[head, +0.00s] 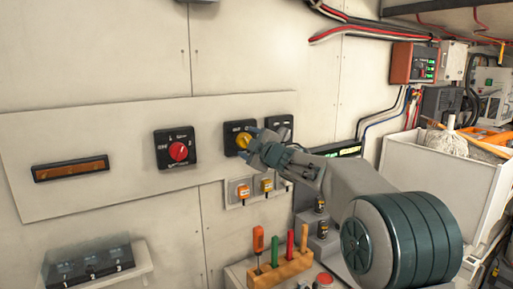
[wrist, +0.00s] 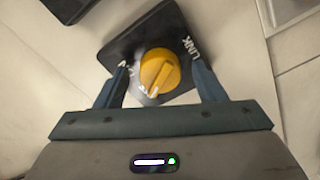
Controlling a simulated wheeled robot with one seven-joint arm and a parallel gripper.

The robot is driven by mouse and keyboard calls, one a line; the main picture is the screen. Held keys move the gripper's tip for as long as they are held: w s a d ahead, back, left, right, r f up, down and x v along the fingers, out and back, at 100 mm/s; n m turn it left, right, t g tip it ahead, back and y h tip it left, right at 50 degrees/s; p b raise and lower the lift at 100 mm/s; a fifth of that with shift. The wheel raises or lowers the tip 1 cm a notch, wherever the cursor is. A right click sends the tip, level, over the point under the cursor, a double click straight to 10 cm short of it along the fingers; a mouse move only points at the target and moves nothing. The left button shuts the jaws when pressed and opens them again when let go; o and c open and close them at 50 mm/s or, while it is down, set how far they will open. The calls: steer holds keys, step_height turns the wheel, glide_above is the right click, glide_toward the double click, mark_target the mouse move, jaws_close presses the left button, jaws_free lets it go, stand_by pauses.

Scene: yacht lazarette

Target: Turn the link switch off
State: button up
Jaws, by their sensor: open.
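The link switch is a yellow round knob (wrist: 160,72) on a black square plate (wrist: 128,42) marked "LINK". In the head view the yellow knob (head: 243,141) sits on the wall panel, partly covered by my gripper. My gripper (head: 255,145) is at the switch. In the wrist view its two fingers (wrist: 163,82) are open, one on each side of the knob, with visible gaps to it. A pale mark shows at the knob's lower edge. Part of the plate's lettering is hidden behind the left finger.
A red knob switch (head: 178,151) is left of the link switch, and another black plate (head: 279,124) is close on its right. Orange switches (head: 244,190) are just below. A wooden rack (head: 280,270) with upright coloured-handled tools stands lower. A white bin (head: 440,180) is at right.

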steer(key=b+v, duration=0.2)
steer(key=v, duration=1.1)
steer(key=shift+s+d+b, duration=0.2)
steer(key=shift+s+b, duration=0.1)
steer(key=shift+b, duration=0.05)
steer(key=shift+d, duration=0.1)
steer(key=s+d+f+m+g+h, duration=0.3)
steer(key=s+d+f+m+h, duration=0.8)
steer(key=s+d+f+m, duration=0.25)
steer(key=s+f+m+g, duration=0.2)
steer(key=s+f+g, duration=0.2)
steer(key=s+f, duration=0.3)
steer(key=s+f+m+g+y, duration=0.1)
steer(key=s+f+m+g, duration=0.2)
steer(key=s, duration=1)
step_height(320, 180, down, 4)
steer(key=shift+s+a+r+g, duration=0.1)
steer(key=shift+s+a+g, duration=0.25)
steer(key=shift+g, duration=0.65)
steer(key=shift+m, duration=0.25)
